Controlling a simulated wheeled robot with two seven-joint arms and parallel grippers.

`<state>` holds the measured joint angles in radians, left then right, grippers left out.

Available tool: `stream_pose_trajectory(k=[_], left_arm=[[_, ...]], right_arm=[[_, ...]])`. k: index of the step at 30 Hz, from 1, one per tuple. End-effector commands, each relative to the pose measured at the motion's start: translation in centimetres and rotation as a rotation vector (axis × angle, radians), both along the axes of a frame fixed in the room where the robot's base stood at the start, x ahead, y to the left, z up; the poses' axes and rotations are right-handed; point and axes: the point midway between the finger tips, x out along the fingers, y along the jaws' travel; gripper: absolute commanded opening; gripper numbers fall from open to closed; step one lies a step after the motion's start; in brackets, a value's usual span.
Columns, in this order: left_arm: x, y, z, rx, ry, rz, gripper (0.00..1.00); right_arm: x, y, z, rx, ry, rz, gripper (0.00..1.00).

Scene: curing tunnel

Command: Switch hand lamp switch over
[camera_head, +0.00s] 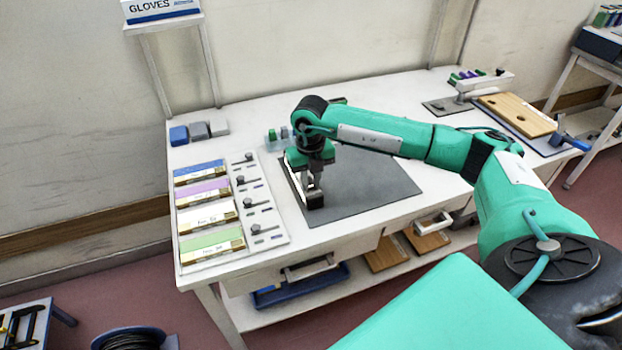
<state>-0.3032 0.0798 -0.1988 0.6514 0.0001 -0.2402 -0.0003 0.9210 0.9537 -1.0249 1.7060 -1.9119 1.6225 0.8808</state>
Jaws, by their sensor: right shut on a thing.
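My right gripper (314,184) points down over the dark grey mat (365,185) on the white table. Its fingers are shut on a small black block-shaped thing (316,202), which is at the mat's left part. This may be the hand lamp, but its form is largely hidden by the gripper. No switch can be made out on it. I cannot tell whether it touches the mat. My left gripper is not in view.
Left of the mat is a panel (265,228) with dark knobs, beside blue, purple, white and green labelled strips. Small blue and grey blocks (198,131) sit at the back left. A wooden board (517,114) lies at the right. The mat's right part is clear.

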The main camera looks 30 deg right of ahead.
Motion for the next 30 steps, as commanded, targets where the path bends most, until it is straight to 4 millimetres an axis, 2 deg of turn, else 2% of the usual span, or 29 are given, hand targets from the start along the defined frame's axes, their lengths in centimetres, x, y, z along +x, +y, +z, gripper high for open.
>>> stream_pose_trajectory(k=[9,22,23,26,30], left_arm=[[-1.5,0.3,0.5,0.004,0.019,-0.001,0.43],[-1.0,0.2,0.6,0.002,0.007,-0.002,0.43],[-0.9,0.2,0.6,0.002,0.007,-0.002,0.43],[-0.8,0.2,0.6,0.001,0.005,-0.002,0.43],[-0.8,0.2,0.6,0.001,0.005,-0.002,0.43]], right_arm=[[0.7,-0.2,0.3,0.045,0.189,-0.002,0.00],[0.7,-0.2,0.3,0.057,0.234,0.001,0.00],[0.7,-0.2,0.3,0.057,0.234,0.001,0.21],[0.7,-0.2,0.3,0.057,0.234,0.001,0.41],[0.7,-0.2,0.3,0.057,0.234,0.000,0.42]])
